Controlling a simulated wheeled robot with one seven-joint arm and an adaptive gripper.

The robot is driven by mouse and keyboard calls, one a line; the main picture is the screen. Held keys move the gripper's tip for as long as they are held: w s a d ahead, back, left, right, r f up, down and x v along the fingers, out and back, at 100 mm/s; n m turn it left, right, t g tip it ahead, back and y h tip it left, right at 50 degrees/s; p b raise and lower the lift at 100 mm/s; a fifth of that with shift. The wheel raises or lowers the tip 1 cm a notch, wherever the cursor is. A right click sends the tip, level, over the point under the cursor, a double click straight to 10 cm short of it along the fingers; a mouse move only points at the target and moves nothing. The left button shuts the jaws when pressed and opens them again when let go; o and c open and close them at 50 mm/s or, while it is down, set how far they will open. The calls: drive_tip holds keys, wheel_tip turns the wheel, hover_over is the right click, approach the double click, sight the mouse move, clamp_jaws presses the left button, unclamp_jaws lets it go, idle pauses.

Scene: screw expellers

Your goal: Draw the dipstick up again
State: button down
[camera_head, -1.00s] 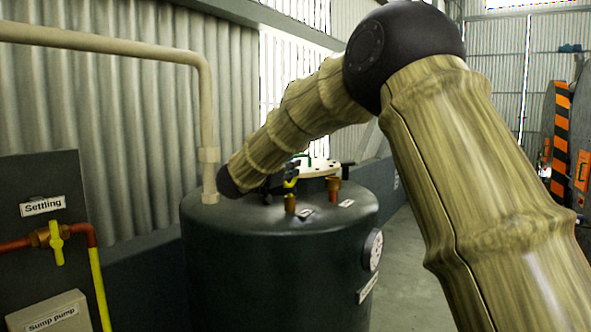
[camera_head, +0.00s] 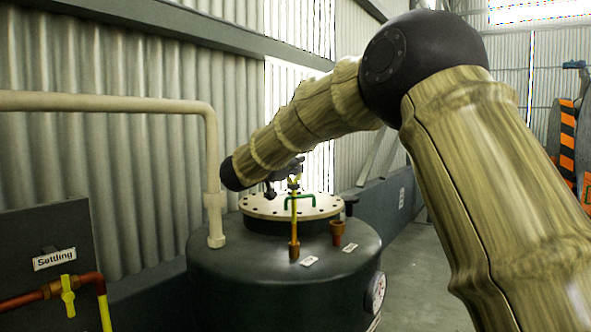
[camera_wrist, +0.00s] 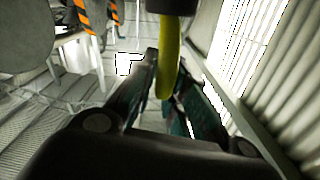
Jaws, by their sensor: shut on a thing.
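The dipstick (camera_head: 294,222) is a thin yellow rod standing upright above a brass fitting (camera_head: 294,250) on top of the dark tank (camera_head: 270,285). Its lower end meets the fitting, so I cannot see how much is inside. My gripper (camera_head: 294,178) is at the rod's top, small and partly dark against the bright window. In the wrist view my gripper (camera_wrist: 170,92) is shut on the dipstick's curved yellow handle (camera_wrist: 168,55), which shows between the two fingers.
The round bolted lid (camera_head: 265,207) with a green handle (camera_head: 287,202) lies just behind the dipstick. A second brass fitting (camera_head: 337,232) stands to the right. A beige pipe (camera_head: 213,170) enters the tank at the left. A panel labelled Settling (camera_head: 54,258) is further left.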

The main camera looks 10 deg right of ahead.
drive_tip(key=shift+a+r, duration=0.1)
drive_tip(key=shift+r, duration=0.5)
drive_tip(key=c, duration=1.5)
unclamp_jaws()
drive_tip(key=shift+a+f, duration=0.1)
drive_tip(key=shift+a, duration=0.05)
drive_tip(key=v, duration=1.1)
drive_tip(key=shift+s+a, duration=0.25)
drive_tip(key=shift+s, duration=0.1)
